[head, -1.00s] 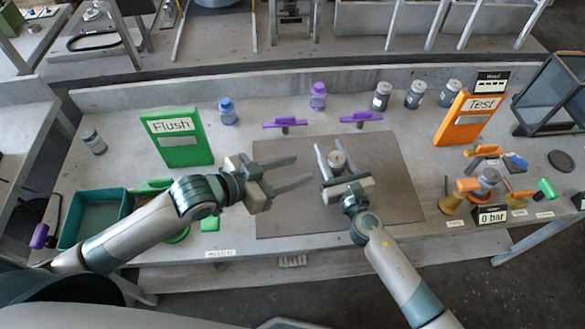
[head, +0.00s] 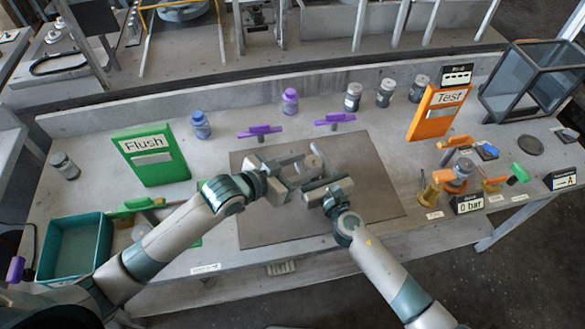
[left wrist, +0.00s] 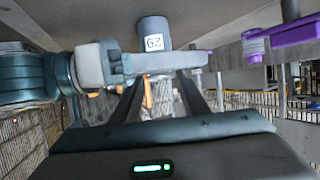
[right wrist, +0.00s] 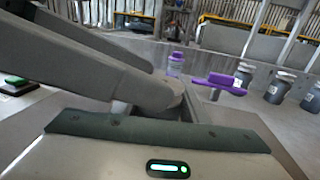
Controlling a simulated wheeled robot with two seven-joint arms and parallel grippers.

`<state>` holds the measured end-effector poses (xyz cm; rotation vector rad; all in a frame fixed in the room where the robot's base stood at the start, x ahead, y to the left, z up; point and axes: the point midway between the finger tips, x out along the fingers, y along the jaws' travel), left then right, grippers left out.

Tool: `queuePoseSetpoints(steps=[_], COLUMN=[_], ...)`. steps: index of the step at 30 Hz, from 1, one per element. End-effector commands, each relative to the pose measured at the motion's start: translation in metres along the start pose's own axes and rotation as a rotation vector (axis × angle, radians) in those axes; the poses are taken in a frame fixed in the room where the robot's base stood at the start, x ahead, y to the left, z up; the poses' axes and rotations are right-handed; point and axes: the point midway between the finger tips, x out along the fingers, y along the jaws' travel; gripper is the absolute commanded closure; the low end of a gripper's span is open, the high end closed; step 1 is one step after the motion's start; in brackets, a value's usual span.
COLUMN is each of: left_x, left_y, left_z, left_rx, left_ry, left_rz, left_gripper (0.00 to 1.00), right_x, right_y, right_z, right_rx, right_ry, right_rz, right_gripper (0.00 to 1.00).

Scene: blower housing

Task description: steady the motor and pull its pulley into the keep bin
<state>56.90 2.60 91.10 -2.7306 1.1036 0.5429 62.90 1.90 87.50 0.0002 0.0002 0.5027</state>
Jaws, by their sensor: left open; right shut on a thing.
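The motor is a grey cylinder with a white number label (left wrist: 153,38) in the left wrist view. In the head view it is mostly covered by my grippers over the brown mat (head: 370,195). My right gripper (head: 316,160) is shut on the motor from the front right. My left gripper (head: 303,170) is open and reaches in from the left, close to the motor. Its two fingers (left wrist: 160,95) point towards the motor with a gap between them. I cannot make out the pulley. A teal open bin (head: 102,250) stands at the front left; no keep label shows.
A green Flush board (head: 150,170) and an orange Test board (head: 425,122) stand on the table. Purple-handled valves (head: 260,131), bottles (head: 290,101) and grey jars (head: 353,97) line the back. Gauge fittings (head: 460,172) crowd the right. The mat's right part is clear.

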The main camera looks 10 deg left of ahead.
Motion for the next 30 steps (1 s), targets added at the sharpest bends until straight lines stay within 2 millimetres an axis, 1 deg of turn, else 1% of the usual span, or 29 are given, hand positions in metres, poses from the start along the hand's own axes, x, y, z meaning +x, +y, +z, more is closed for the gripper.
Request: queuePoseSetpoints(steps=[1, 5, 14, 17, 18, 19, 30], left_x=[0.0041, 0.0095, 0.0106, 0.0105, 0.0105, 0.0105, 0.0102], left_y=[0.0002, 0.0003, 0.0005, 0.0004, 0.0004, 0.0004, 0.0001], left_z=[-0.0002, 0.0003, 0.0002, 0.0003, 0.0002, 0.0003, -0.0001], left_rx=[-0.001, 0.000, 0.000, 0.000, 0.000, 0.000, 0.000], left_ry=[0.001, 0.000, 0.000, 0.000, 0.000, 0.000, 0.000], left_rz=[0.000, 0.000, 0.001, 0.001, 0.001, 0.001, 0.000], left_gripper=[0.60, 0.60, 0.60, 0.81, 0.91, 0.96, 0.96], right_x=[-0.0003, -0.0003, -0.0003, -0.0003, -0.0003, -0.0003, -0.0003], right_y=[-0.0001, -0.0002, -0.0002, -0.0002, -0.0002, -0.0002, -0.0003], right_z=[-0.0008, -0.0008, -0.0008, -0.0008, -0.0008, -0.0008, -0.0008], right_rx=[0.000, 0.000, 0.000, 0.000, 0.000, 0.000, 0.000], right_ry=[0.001, 0.001, 0.001, 0.001, 0.001, 0.001, 0.001], right_rz=[0.000, 0.000, 0.000, 0.000, 0.000, 0.000, -0.001], right_gripper=[1.00, 1.00, 1.00, 1.00, 1.00, 1.00, 1.00])
